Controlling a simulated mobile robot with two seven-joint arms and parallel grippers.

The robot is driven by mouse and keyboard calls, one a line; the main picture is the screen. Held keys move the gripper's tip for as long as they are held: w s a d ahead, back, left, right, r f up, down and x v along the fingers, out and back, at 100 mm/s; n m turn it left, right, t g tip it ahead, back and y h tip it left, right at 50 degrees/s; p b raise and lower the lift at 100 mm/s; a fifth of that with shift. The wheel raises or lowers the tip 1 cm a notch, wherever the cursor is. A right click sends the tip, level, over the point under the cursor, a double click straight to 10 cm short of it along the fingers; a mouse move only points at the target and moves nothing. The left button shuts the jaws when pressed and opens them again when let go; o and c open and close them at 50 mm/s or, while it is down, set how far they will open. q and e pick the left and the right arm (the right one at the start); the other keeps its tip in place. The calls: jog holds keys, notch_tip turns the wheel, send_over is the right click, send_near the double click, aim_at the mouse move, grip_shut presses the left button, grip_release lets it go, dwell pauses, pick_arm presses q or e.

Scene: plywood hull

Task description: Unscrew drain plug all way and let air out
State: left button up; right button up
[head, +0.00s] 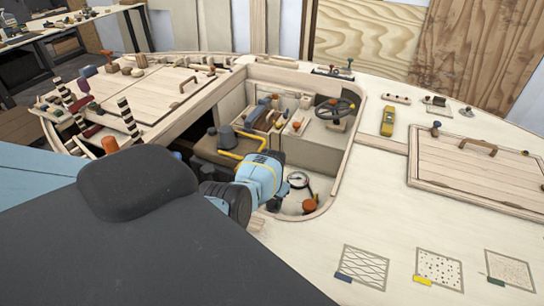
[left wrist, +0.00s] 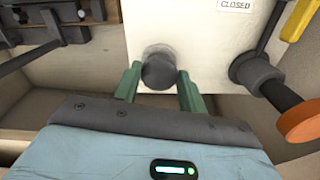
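In the left wrist view a round dark grey knob, which looks like the drain plug (left wrist: 159,70), sticks out from a pale panel (left wrist: 205,50). A "CLOSED" label (left wrist: 235,5) is on the panel above it. My left gripper (left wrist: 160,80) has its two green fingers on either side of the knob, close to its edges. I cannot tell whether they touch it. In the head view my left gripper (head: 262,172) reaches down into the open hull well, and its fingertips and the knob are hidden there. My right gripper is not in view.
A dark valve with an orange-ended handle (left wrist: 298,123) stands right of the knob in the wrist view. A closed hatch (head: 480,165) lies to the right.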

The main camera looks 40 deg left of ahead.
aim_at(272, 202)
pick_arm(q)
jog(key=shift+o, duration=1.1)
jog(key=shift+s+d+f, duration=0.15)
jog(key=shift+s+f, duration=0.05)
jog(key=shift+f, duration=0.2)
jog(key=shift+o, duration=0.9)
jog(key=shift+w+r, duration=0.15)
jog(key=shift+r, duration=0.05)
jog(key=shift+w+r+p, duration=0.15)
jog(key=shift+r+p, duration=0.15)
jog(key=shift+r, duration=0.55)
jog(key=shift+w+r+p, duration=0.1)
jog(key=shift+r+p, duration=0.2)
jog(key=shift+r, duration=0.5)
jog(key=shift+s+r, duration=0.1)
jog(key=shift+r, duration=0.25)
jog(key=shift+s+r, duration=0.1)
jog(key=shift+r, duration=1.85)
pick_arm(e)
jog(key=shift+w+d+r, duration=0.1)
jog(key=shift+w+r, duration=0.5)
